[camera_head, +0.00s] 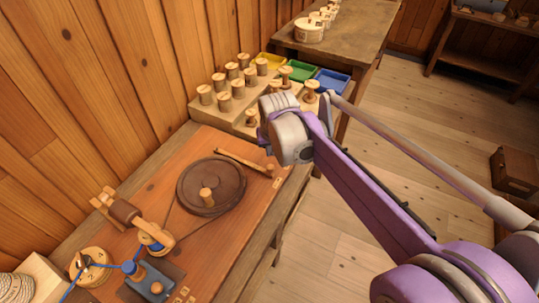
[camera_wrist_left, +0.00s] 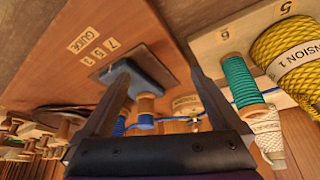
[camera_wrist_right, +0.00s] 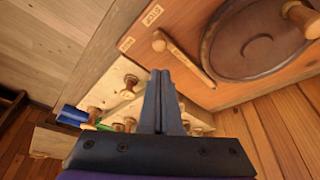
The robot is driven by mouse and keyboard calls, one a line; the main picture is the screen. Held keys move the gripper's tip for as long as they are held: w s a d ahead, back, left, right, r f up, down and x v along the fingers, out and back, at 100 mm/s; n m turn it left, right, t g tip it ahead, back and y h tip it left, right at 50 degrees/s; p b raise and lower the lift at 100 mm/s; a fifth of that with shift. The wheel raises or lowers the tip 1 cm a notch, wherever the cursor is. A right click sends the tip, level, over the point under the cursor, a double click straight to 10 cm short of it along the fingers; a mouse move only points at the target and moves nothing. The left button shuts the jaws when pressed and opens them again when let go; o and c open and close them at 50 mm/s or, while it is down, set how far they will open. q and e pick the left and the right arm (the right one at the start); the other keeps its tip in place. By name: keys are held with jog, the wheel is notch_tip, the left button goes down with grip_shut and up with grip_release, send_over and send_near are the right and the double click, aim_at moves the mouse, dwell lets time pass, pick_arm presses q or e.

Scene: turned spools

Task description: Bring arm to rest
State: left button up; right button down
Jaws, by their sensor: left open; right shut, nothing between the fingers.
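My right arm reaches in from the right in the head view, with its wrist over the table's far right corner. In the right wrist view my right gripper (camera_wrist_right: 161,74) is shut and empty, its fingers together above the table edge by the wooden lever (camera_wrist_right: 183,55) marked STOP. My left gripper (camera_wrist_left: 157,76) shows in the left wrist view with its fingers spread. The left arm does not show in the head view.
The work table (camera_head: 245,205) carries a dark round turntable (camera_head: 187,187) and a winding device (camera_head: 122,212). Behind it stand a rack of spools (camera_head: 205,95) and yellow, green (camera_head: 298,72) and blue (camera_head: 331,80) trays. The floor at right is mostly open; a wooden box (camera_head: 514,172) stands there.

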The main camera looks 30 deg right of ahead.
pick_arm(q)
jog(key=shift+r, duration=0.1)
pick_arm(e)
jog(key=shift+v, duration=1.05)
pick_arm(q)
jog(key=r+p, duration=0.1)
jog(key=r, duration=0.1)
jog(key=w+r+p, duration=0.1)
jog(key=r+p, duration=0.1)
jog(key=shift+p, duration=0.3)
pick_arm(e)
jog(key=s+a+f+n+t, duration=0.1)
jog(key=s+a+f+n, duration=0.1)
jog(key=s+a, duration=0.4)
jog(key=s+a+f+n+y, duration=0.1)
jog(key=s+a+f+n, duration=0.1)
jog(key=s+a, duration=0.5)
jog(key=s+f, duration=0.1)
jog(key=s, duration=0.2)
jog(key=shift+f+n+t+y, duration=0.2)
jog(key=shift+n+t+y, duration=0.1)
jog(key=shift+t, duration=0.1)
jog(key=shift+s+a, duration=0.1)
jog(key=shift+s, duration=0.05)
